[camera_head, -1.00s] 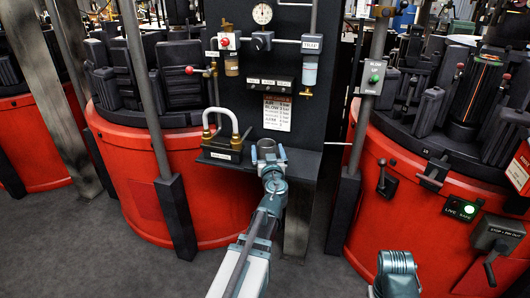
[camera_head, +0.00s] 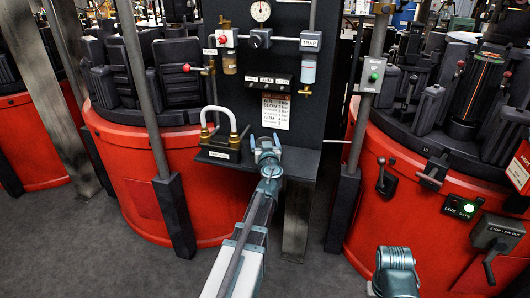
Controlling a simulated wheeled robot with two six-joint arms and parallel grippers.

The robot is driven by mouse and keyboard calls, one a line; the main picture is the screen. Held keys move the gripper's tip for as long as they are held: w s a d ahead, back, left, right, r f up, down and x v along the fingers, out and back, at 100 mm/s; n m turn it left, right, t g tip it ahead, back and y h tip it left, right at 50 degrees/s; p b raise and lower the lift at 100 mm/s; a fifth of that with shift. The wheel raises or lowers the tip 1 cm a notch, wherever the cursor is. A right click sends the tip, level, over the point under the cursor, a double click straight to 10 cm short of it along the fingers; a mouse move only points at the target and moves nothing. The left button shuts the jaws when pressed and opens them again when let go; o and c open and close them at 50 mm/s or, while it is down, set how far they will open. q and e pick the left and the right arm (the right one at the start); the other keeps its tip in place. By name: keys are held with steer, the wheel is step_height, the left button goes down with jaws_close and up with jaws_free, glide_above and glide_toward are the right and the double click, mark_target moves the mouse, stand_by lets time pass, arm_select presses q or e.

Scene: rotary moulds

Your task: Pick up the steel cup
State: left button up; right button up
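I cannot make out a steel cup in this view; it may be hidden by my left gripper or too small to tell. My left gripper (camera_head: 265,143) is over the small dark shelf (camera_head: 304,163) on the front of the black panel. Its two fingers look spread apart, with nothing clearly held between them. My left arm reaches up to it from the bottom middle and covers part of the shelf. My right arm shows only as a link at the bottom right; its gripper is out of view.
A pale hose loop on a dark block (camera_head: 219,154) stands just left of my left gripper. Red round mould machines (camera_head: 165,185) (camera_head: 415,215) flank the panel. Dark posts (camera_head: 174,215) stand in front of them. Gauge, valves and pipes sit above the shelf. Grey floor (camera_head: 110,265) is open at lower left.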

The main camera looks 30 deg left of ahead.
arm_select(q)
steer(key=c, duration=1.1)
steer(key=shift+r, duration=0.25)
arm_select(e)
steer(key=shift+r, duration=0.2)
